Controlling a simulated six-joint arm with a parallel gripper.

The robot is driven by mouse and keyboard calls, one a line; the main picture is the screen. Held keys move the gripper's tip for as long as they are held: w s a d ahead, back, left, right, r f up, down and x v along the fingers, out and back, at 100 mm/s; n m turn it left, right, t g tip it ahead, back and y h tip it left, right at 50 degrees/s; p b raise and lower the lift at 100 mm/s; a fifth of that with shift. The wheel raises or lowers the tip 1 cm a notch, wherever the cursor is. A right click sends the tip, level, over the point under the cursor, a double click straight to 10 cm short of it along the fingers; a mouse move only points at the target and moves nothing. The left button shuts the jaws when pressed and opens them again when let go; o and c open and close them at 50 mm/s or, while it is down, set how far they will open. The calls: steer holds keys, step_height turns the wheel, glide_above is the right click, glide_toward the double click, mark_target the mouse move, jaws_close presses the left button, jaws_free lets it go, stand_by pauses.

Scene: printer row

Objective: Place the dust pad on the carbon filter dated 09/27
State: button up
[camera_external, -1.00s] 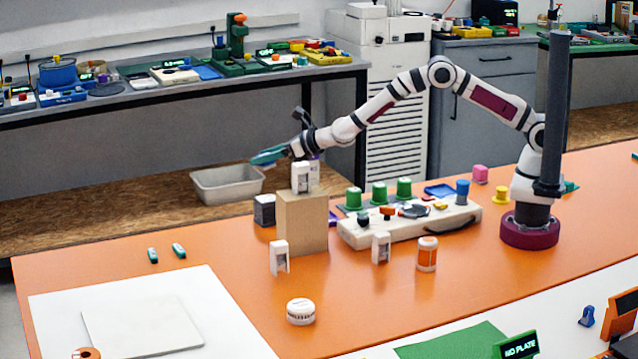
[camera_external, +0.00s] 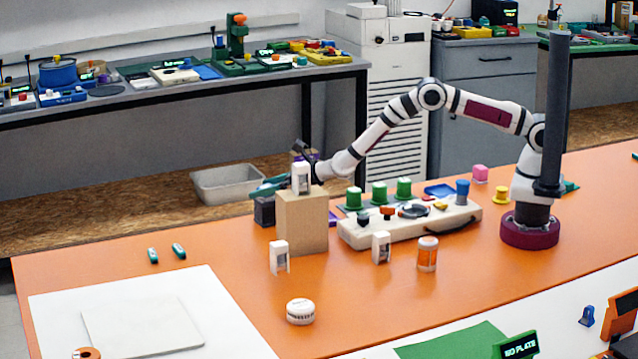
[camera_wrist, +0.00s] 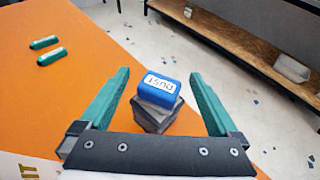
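The blue dust pad (camera_wrist: 159,88), labelled DUST, sits on a dark grey block (camera_wrist: 154,118) in the wrist view. My gripper (camera_wrist: 159,72) is open, with one teal finger on each side of the pad and a visible gap to both. In the external view my gripper (camera_external: 268,186) is low over the dark block (camera_external: 264,211), behind the wooden block, and the pad cannot be made out. Three small white upright units may be the carbon filters: one (camera_external: 301,177) on the wooden block, one (camera_external: 279,257) in front, one (camera_external: 381,247) further right. No date is legible.
The tall wooden block (camera_external: 303,222) stands close to my gripper. A white board (camera_external: 405,232) with green cylinders is to the right. An orange-and-white jar (camera_external: 427,254) and round white tub (camera_external: 300,311) stand in front. Two green pieces (camera_wrist: 48,48) lie left on open orange table.

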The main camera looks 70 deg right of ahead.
steer(key=shift+r, duration=0.15)
steer(key=v, duration=1.2)
steer(key=s+d+r+m+g+h, duration=0.3)
steer(key=s+d+r+m+h, duration=0.25)
steer(key=d+m, duration=0.5)
steer(key=s+d+r+m+g+h, duration=0.2)
steer(key=s+d+r+m+h, duration=0.2)
steer(key=s+d+r+m, duration=0.45)
steer(key=s+d+f+m+g+y, duration=0.15)
steer(key=s+m+g, duration=0.25)
steer(key=s+m, duration=0.45)
steer(key=s+d+f+m+g+y, duration=0.15)
steer(key=s+d+m+g, duration=0.35)
steer(key=s, duration=0.6)
steer(key=s+a+f+m+y, duration=0.1)
steer(key=s+a+m+y, duration=0.7)
steer(key=s+a, duration=0.3)
steer(key=a+m, duration=0.1)
steer(key=a, duration=0.3)
steer(key=shift+a+f, duration=0.2)
steer(key=shift+a, duration=0.1)
